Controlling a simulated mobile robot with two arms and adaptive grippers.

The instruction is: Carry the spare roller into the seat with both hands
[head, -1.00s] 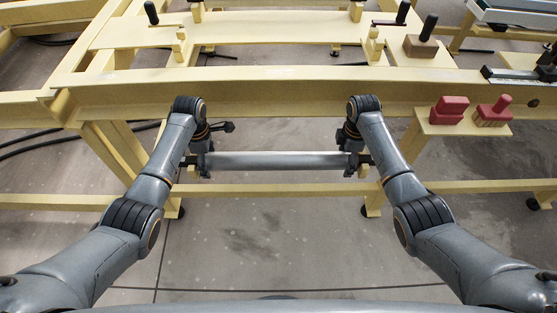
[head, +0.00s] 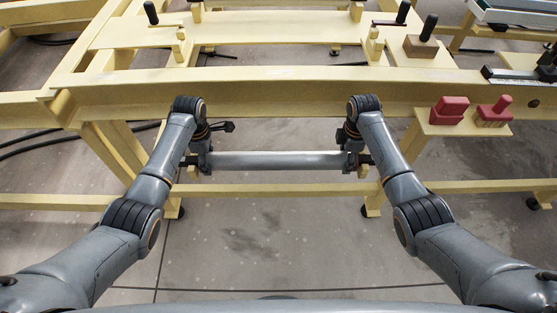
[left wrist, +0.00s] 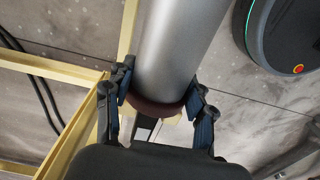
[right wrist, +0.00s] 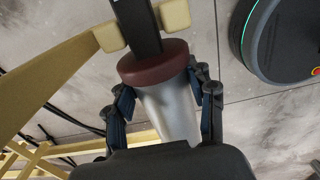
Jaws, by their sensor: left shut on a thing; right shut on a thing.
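The spare roller (head: 278,160) is a grey metal cylinder lying level below the near beam, between my two hands. My left gripper (left wrist: 160,103) is shut on its left end, beside a dark red end collar (left wrist: 155,109). My right gripper (right wrist: 160,97) is shut on its right end, just inside the other collar (right wrist: 153,64). In the right wrist view a dark shaft (right wrist: 135,22) passes between two pale yellow prongs (right wrist: 174,14). I cannot tell if it touches them. Yellow upright posts (head: 180,48) (head: 374,46), possibly the seat, stand on the frame beyond the beam, empty.
The near yellow beam (head: 300,82) crosses above and behind the roller, and a lower rail (head: 290,187) runs below. Black-handled tools (head: 428,28) stand on the frame. Floor in front is clear.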

